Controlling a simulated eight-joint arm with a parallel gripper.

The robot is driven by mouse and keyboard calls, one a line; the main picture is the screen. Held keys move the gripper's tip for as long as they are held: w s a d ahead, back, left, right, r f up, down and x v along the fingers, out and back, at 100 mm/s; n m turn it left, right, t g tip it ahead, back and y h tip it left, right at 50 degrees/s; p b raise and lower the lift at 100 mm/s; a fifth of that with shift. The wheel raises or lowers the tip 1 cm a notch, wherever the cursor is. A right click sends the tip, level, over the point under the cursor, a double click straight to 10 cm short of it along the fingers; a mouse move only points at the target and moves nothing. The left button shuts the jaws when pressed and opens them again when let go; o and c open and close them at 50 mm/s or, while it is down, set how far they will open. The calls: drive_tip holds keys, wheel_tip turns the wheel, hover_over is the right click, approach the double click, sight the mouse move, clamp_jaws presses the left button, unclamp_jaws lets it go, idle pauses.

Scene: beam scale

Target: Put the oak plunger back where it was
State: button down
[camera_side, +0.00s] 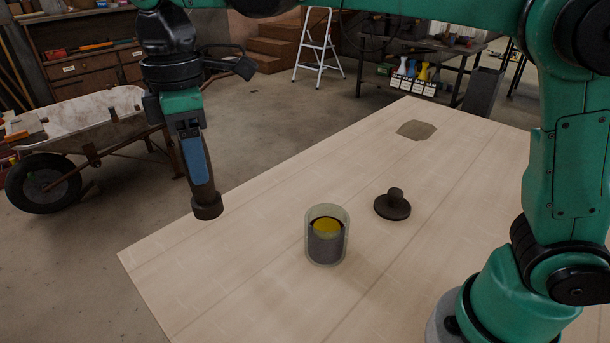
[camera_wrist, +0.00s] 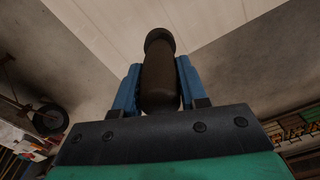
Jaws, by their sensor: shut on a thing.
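My gripper (camera_side: 199,170) points down at the left, with its blue jaws shut on a dark brown plunger (camera_side: 207,207). The plunger hangs roughly upright with its wider round foot below the jaws, and it appears in line with the table's left edge. The wrist view shows the plunger (camera_wrist: 160,75) between the jaws, with its wide end away from the wrist. A clear glass cylinder (camera_side: 313,228) stands on the table to the right of the gripper. It has dark contents and a yellow disc on top of them. The jaws partly hide the plunger's handle.
A dark round piece with a knob (camera_side: 393,205) lies on the table (camera_side: 240,285), right of the cylinder. A flat grey-brown patch (camera_side: 416,130) lies near the far end. The table is clear around these. A wheelbarrow (camera_side: 85,115) stands on the floor at left.

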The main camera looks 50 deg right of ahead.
wheel_tip(320, 180, down, 15)
idle(0.4)
drive_tip(key=shift+f, duration=0.15)
drive_tip(key=shift+c, duration=2.4)
unclamp_jaws()
